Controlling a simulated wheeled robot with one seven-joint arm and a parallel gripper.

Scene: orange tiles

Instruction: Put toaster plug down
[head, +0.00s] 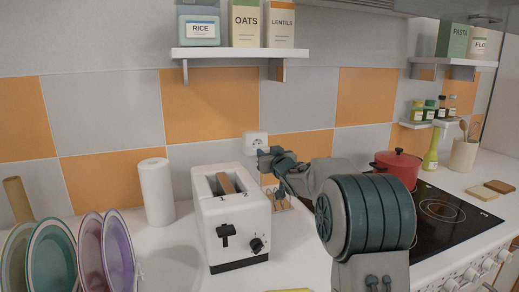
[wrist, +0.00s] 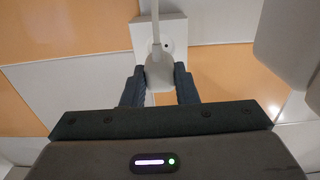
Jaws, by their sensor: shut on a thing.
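The white plug (wrist: 158,74) sits between the two dark fingers of my gripper (wrist: 159,88) in the wrist view, and the fingers are shut on it. Its pale cord (wrist: 155,22) runs across the front of the white wall socket (wrist: 174,32). The plug overlaps the socket's edge in that view; I cannot tell whether they touch. In the head view my gripper (head: 268,158) is just below and right of the socket (head: 256,139), and the plug is too small to make out. The white toaster (head: 230,218) stands on the counter left of my gripper, with bread in its slot.
A paper towel roll (head: 156,192) and upright plates (head: 104,252) stand left of the toaster. A red pot (head: 397,168) sits on the black hob (head: 440,212) at right. A wire rack (head: 281,198) stands behind the toaster. The white counter (head: 180,262) is bare in front of the roll.

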